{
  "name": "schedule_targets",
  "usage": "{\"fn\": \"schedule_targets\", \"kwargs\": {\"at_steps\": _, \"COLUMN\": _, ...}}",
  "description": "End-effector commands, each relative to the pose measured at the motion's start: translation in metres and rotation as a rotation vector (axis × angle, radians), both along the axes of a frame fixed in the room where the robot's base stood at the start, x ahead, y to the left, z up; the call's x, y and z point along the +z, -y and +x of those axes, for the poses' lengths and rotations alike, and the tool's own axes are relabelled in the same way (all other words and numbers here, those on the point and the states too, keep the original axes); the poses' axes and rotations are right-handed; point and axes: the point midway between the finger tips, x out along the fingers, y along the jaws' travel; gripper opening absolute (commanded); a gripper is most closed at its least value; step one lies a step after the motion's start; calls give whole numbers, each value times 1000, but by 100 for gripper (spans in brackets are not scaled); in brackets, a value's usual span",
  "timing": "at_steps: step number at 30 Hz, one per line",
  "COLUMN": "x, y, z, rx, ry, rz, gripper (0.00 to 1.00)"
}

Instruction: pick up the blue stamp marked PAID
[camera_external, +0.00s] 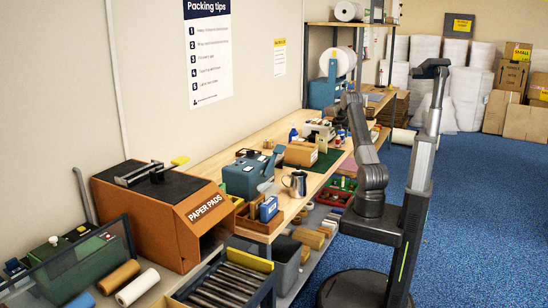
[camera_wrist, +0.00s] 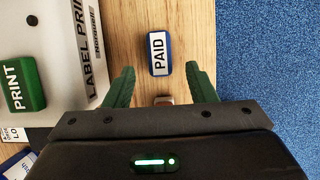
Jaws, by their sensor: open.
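The blue stamp (camera_wrist: 160,53) shows in the wrist view as a small blue block with a white label reading PAID. It lies on the wooden bench top (camera_wrist: 140,12), with the word running along its length. My gripper (camera_wrist: 160,69) is open and empty, its two green fingers apart to the left and right. The stamp shows between and just beyond the fingertips, with none of it touched. I cannot make out the stamp or the fingers in the external view, where my arm (camera_external: 368,170) reaches over the bench's right side.
A white label printer (camera_wrist: 70,45) stands close left of the stamp, with a green PRINT block (camera_wrist: 24,86) on it. A small reddish item (camera_wrist: 163,100) lies below the stamp, partly hidden by my gripper. The bench edge and blue floor (camera_wrist: 270,60) are to the right.

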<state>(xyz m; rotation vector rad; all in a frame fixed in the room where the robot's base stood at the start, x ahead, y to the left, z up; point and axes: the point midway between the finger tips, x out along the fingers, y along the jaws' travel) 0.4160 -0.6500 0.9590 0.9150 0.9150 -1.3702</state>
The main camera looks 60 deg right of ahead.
Motion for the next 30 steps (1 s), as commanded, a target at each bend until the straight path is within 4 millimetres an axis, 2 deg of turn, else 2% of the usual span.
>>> {"fn": "schedule_targets", "kwargs": {"at_steps": 9, "x": -37, "y": 20, "z": -1, "rx": 0, "ry": -1, "rz": 2, "gripper": 51}}
{"fn": "schedule_targets", "kwargs": {"at_steps": 18, "x": -42, "y": 22, "z": -1, "rx": 0, "ry": 0, "rz": 0, "gripper": 51}}
{"fn": "schedule_targets", "kwargs": {"at_steps": 20, "x": -42, "y": 22, "z": -1, "rx": 0, "ry": 0, "rz": 0, "gripper": 41}}
{"fn": "schedule_targets", "kwargs": {"at_steps": 26, "x": -42, "y": 22, "z": -1, "rx": 0, "ry": 0, "rz": 1, "gripper": 2}}
{"fn": "schedule_targets", "kwargs": {"at_steps": 30, "x": -42, "y": 22, "z": -1, "rx": 0, "ry": 0, "rz": 0, "gripper": 2}}
